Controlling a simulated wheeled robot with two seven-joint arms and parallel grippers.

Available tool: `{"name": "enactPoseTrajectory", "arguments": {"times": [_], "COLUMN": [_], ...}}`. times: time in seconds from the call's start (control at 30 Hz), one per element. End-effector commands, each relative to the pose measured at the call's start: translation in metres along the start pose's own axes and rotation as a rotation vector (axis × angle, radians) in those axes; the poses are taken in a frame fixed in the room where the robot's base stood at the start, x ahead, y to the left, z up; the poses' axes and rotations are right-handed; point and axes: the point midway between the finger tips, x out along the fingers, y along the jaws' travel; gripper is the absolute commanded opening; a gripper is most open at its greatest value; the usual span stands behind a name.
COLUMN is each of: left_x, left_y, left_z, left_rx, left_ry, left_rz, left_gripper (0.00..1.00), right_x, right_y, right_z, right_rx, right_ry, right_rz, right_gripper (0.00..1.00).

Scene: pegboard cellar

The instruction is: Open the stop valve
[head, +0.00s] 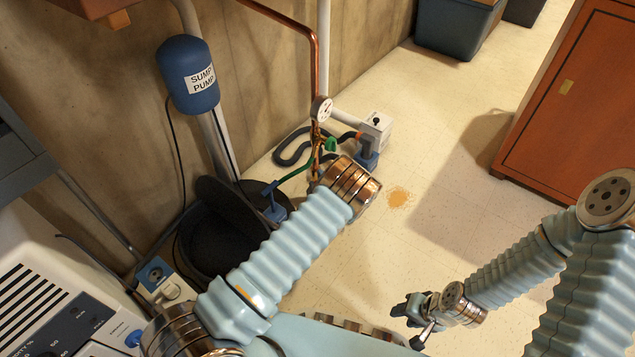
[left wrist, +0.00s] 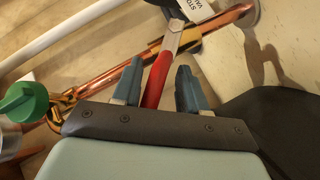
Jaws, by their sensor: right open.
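The stop valve's red lever (left wrist: 156,82) shows in the left wrist view, with a bare grey metal upper part. A white tag (left wrist: 196,10) reading "STOP VALVE" hangs near its top, beside the copper pipe (left wrist: 110,75). My left gripper (left wrist: 160,78) is open, one blue finger on each side of the red lever, with gaps visible. In the head view my left wrist hides this gripper and most of the valve. My right gripper (head: 409,325) is open and empty, low over the floor.
A round green knob (left wrist: 24,102) sits left of my left gripper. A blue sump pump (head: 188,75) and a black pit (head: 215,235) stand left; an orange cabinet (head: 570,95) stands right. The middle floor is clear apart from a stain (head: 399,197).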

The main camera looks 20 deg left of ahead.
Motion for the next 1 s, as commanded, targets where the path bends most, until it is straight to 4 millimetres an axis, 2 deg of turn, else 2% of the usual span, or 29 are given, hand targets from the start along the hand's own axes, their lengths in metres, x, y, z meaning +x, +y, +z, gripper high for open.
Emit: {"name": "enactPoseTrajectory", "arguments": {"times": [0.27,0.37,0.47,0.8,1.0], "left_x": [-0.002,-0.011,-0.03,-0.11,-0.134], "left_y": [-0.003,-0.003,-0.001,-0.001,-0.001], "left_z": [0.0,0.0,-0.001,0.0,0.001], "left_rx": [0.002,0.001,0.001,0.002,0.001], "left_ry": [-0.001,-0.002,-0.003,-0.003,-0.001], "left_rz": [-0.007,-0.009,-0.009,-0.006,-0.004], "left_gripper": [0.42,0.42,0.42,0.42,0.42], "right_x": [0.0,-0.003,-0.007,-0.018,-0.02], "right_y": [0.0,-0.001,-0.003,-0.007,-0.007], "right_z": [0.0,0.0,0.0,0.001,0.0], "right_rx": [0.0,0.0,0.0,-0.001,0.0], "right_ry": [0.0,0.0,-0.001,-0.004,-0.003], "right_rz": [0.0,0.0,0.0,0.0,0.001], "right_gripper": [0.43,0.43,0.43,0.43,0.43]}}
